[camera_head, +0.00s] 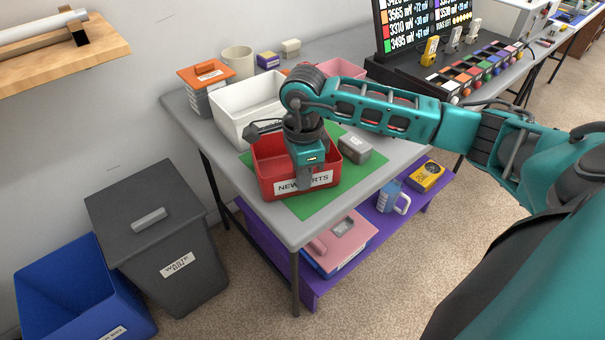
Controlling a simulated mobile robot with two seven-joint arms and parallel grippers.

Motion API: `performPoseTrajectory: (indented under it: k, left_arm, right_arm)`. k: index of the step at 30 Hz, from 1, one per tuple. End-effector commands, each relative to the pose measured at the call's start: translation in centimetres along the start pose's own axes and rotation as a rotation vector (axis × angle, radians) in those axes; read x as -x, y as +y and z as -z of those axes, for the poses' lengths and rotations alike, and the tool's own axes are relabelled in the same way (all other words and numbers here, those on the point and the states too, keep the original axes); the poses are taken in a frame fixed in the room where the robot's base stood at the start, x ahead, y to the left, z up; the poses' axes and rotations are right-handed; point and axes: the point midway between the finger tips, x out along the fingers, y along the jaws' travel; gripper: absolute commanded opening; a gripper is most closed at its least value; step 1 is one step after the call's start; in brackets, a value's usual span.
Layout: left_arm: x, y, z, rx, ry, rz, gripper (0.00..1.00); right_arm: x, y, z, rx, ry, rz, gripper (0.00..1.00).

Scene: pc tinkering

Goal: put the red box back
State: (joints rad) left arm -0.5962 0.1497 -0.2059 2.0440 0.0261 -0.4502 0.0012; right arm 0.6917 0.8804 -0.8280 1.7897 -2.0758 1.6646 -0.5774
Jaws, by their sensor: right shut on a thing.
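The red box (266,179), with a white label reading "NEW PARTS", sits on or just above a green mat (321,205) at the near part of the grey table. My right gripper (304,174) comes down from above and is shut on the red box at its front wall, covering part of the label. Whether the box touches the mat is hard to tell. The box's inside is partly hidden by my wrist. My left gripper is not in view.
A white bin (232,110) stands right behind the red box. A grey box (355,150) is close on its right. An orange-lidded container (204,78), a cream cup (238,60) and a pink bin (340,69) stand farther back. A dark trash bin (150,245) stands left of the table.

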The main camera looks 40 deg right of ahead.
Motion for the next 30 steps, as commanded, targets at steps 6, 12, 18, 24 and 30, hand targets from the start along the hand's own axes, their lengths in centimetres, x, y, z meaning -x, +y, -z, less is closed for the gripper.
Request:
performPoseTrajectory:
  k: [6,12,18,24,30]
  left_arm:
    - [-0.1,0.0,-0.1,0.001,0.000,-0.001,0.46]
    - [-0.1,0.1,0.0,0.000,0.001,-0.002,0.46]
    - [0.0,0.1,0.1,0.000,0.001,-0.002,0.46]
    - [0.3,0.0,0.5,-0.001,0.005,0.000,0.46]
    - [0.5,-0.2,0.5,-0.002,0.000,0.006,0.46]
  right_arm:
    - [-0.2,0.0,0.0,0.000,0.000,0.000,0.20]
    - [-0.2,0.0,0.0,0.000,0.000,-0.001,0.33]
    - [-0.1,0.0,0.0,0.000,0.000,-0.001,0.33]
    - [2.3,-0.1,0.0,0.000,-0.002,0.004,0.33]
    - [6.8,-0.1,0.0,0.000,-0.001,0.005,0.33]
